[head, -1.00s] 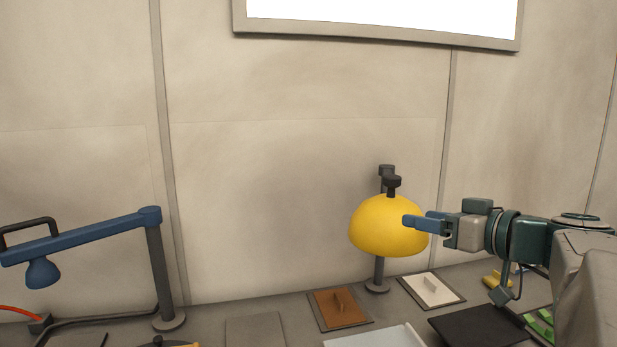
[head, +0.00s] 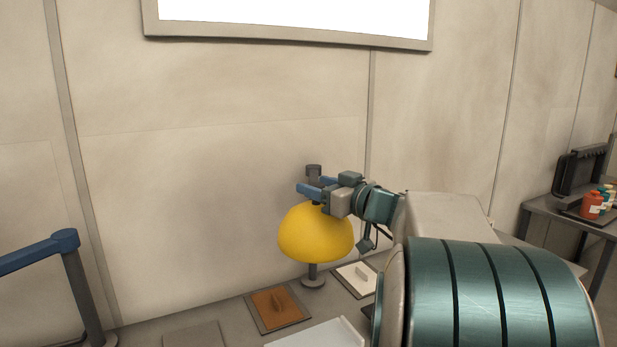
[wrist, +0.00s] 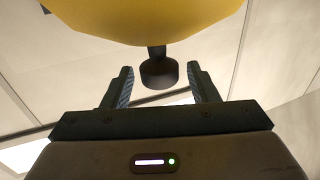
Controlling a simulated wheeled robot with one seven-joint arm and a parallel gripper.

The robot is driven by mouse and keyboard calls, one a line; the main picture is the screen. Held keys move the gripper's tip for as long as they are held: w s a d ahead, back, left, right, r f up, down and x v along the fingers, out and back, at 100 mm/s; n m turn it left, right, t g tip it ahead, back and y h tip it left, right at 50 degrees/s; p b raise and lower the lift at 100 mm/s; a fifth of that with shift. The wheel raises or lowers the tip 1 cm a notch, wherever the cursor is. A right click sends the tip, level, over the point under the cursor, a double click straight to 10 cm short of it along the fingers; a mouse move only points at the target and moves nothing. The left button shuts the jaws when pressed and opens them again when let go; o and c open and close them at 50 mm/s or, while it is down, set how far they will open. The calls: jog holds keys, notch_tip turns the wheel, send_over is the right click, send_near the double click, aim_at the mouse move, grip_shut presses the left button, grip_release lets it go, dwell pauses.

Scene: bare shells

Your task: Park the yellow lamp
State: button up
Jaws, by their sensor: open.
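The yellow lamp (head: 316,236) has a dome shade on a dark post with a round base (head: 312,281) on the counter, close to the wall. A dark knob on a short stem stands on top of the shade. My gripper (head: 309,190) is open at the top of the shade, its blue fingers at the height of the knob. In the wrist view the dark knob (wrist: 158,73) lies between the two fingertips (wrist: 159,80), with gaps on both sides. The yellow shade (wrist: 150,18) fills the top of that view.
A side table (head: 577,217) with bottles is at far right.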

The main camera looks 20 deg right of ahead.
jog(key=shift+w+a, duration=0.15)
jog(key=shift+w, duration=0.3)
